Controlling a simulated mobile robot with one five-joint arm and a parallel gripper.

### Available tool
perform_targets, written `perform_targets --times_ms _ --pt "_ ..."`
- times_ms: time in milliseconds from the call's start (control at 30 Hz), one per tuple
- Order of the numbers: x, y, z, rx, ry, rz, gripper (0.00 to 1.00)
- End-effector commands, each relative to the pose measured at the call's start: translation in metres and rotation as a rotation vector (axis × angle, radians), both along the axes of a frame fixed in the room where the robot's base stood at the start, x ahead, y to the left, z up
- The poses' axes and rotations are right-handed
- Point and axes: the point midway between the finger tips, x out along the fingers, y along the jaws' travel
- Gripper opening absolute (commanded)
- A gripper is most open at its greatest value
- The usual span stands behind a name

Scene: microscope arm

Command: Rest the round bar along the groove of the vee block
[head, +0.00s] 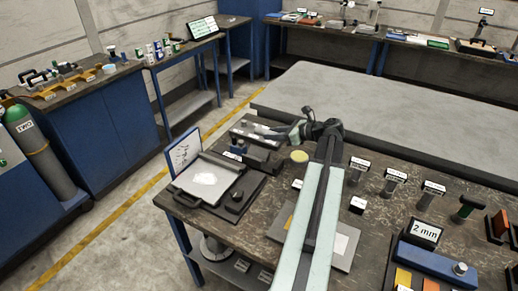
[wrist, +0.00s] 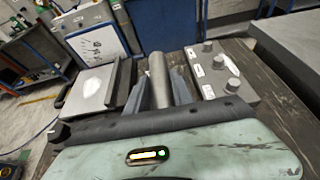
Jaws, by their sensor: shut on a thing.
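The round bar (wrist: 158,76) is a plain grey cylinder in the middle of the wrist view. It stands out away from the camera between the two fingers of my gripper (wrist: 161,92), which is shut on it. In the head view my gripper (head: 268,131) is over the far left part of the workbench, and the bar is hard to make out there. A dark block (head: 262,157) lies just below the gripper in that view and may be the vee block. Its groove is not clear, and I cannot tell whether the bar touches it.
A grey plate with a white patch (head: 208,180) lies left of the gripper. A block with several round knobs (wrist: 222,76) stands close on the right in the wrist view.

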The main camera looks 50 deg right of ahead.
Motion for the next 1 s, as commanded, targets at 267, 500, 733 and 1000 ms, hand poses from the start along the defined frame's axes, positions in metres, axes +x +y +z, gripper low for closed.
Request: perform_targets --times_ms 267,500,733,1000 --pt "0.030 0.039 -0.026 -0.014 -0.008 0.000 0.00" --pt "0.031 0.038 -0.024 -0.014 -0.009 -0.001 0.00" --pt "0.029 0.038 -0.028 -0.026 -0.012 -0.002 0.00" --pt "0.029 0.038 -0.048 -0.025 -0.012 -0.001 0.00"
